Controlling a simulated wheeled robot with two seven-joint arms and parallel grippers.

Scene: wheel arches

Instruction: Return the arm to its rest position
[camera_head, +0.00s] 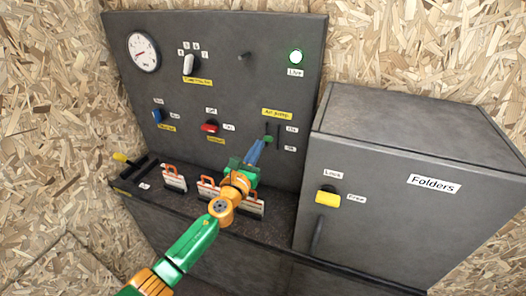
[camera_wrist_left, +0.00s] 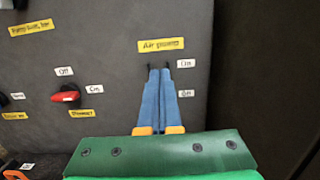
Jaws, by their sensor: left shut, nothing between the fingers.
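My left arm reaches up from the bottom of the head view to the dark grey control panel (camera_head: 225,90). My left gripper (camera_head: 262,142) is shut and empty, its blue fingers pointing at the panel just below the yellow air pump label (camera_head: 277,113). In the left wrist view the fingers (camera_wrist_left: 160,72) lie close together, tips beside the On label (camera_wrist_left: 186,63). They cover most of the air pump switch area, so the switch's position is hidden. I cannot tell whether the tips touch the panel. My right gripper is not in view.
Several orange-handled folders (camera_head: 174,180) stand on the ledge below.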

